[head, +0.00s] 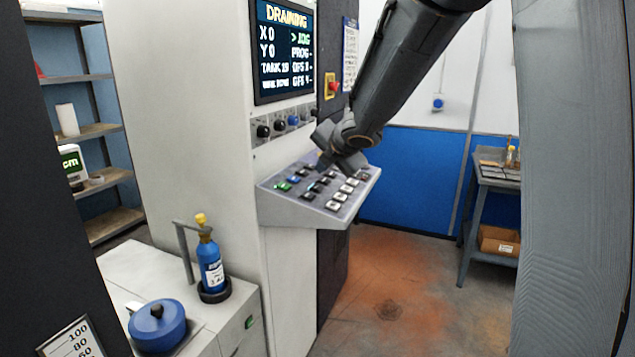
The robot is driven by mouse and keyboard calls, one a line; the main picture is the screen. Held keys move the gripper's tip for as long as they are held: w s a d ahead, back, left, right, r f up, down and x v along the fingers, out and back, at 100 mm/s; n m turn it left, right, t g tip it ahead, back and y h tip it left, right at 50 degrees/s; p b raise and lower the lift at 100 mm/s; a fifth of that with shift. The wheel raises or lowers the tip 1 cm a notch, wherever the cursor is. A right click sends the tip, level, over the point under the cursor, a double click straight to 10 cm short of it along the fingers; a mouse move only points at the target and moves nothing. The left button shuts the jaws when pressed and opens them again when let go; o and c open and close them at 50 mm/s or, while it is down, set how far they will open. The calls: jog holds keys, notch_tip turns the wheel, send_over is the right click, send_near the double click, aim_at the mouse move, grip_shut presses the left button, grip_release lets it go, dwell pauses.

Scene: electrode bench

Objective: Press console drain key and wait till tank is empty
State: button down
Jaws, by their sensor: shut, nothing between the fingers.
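The console keypad (345,212) is a sloped grey panel with rows of small keys, some white, some dark, a few lit green or blue. The screen (284,50) above it reads "DRAINING", with X 0, Y 0 and a tank line that looks like 19. My gripper (330,163) is shut and empty, over the upper part of the keypad. It hides some of the keys, and I cannot tell whether it touches one. The drain key's label is too small to read. The tank itself cannot be made out.
Knobs (279,126) line the panel below the screen, with a red emergency button (333,87) to the right. A blue bottle (211,262) and a blue round pot (157,326) stand at lower left. A workbench (490,183) stands at right. The stained floor (400,290) is clear.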

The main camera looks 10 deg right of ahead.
jog(key=shift+s+d+r+p, duration=0.1)
jog(key=shift+d+r+p, duration=0.05)
jog(key=shift+r+p, duration=0.45)
jog(key=shift+s+d+r+p, duration=0.1)
jog(key=shift+r+p, duration=0.4)
jog(key=shift+r, duration=0.15)
